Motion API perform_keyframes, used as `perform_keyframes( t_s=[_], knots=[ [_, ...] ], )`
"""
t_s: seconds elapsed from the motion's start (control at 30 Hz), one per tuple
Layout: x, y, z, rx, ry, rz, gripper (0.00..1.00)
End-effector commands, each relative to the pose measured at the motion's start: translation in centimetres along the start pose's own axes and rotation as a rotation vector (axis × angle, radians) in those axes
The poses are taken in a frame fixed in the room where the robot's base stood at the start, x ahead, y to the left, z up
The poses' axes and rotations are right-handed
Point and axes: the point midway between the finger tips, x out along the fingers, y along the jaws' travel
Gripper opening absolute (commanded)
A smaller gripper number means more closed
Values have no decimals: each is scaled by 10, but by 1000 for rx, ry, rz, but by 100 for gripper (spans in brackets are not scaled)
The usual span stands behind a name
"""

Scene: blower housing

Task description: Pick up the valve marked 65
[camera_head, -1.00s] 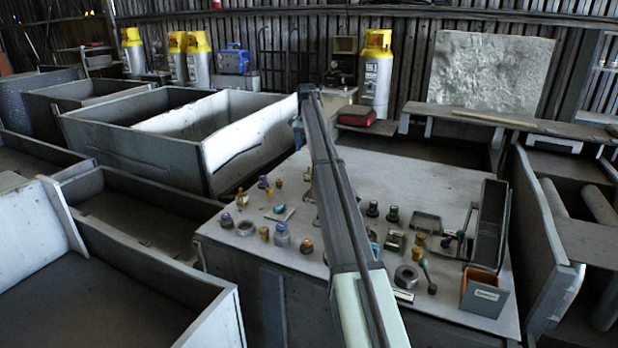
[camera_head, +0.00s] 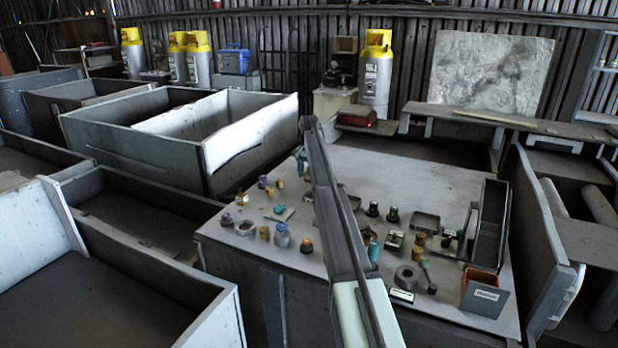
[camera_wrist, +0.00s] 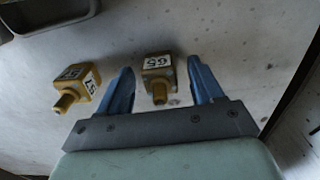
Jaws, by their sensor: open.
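The valve marked 65 (camera_wrist: 156,76) is a small yellow-brown block with a round stem and a white label, upside down in the wrist view. It lies on the pale tabletop between the blue fingers of my gripper (camera_wrist: 162,84). The fingers are open, with a gap on each side of the valve, wider on the right. A similar valve (camera_wrist: 75,88) with a different label, hard to read, lies left of the left finger. In the head view my gripper (camera_head: 300,160) is low over the table's far left part, partly hidden by my arm.
The table (camera_head: 420,175) holds several bottles, knobs and small yellow parts. A tray corner (camera_wrist: 45,14) shows at the wrist view's upper left. An orange-lined bin (camera_head: 481,293) and a tall dark open box (camera_head: 490,222) stand at the right. The table's far middle is clear.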

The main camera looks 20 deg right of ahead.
Motion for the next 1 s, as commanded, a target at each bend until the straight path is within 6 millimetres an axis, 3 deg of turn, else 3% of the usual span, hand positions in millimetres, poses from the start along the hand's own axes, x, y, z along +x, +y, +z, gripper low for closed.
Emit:
perform_keyframes(
  t_s=[0.3,1.0],
  knots=[
    [7,0,0,0,0,0,65],
    [7,0,0,0,0,0,0]
  ],
)
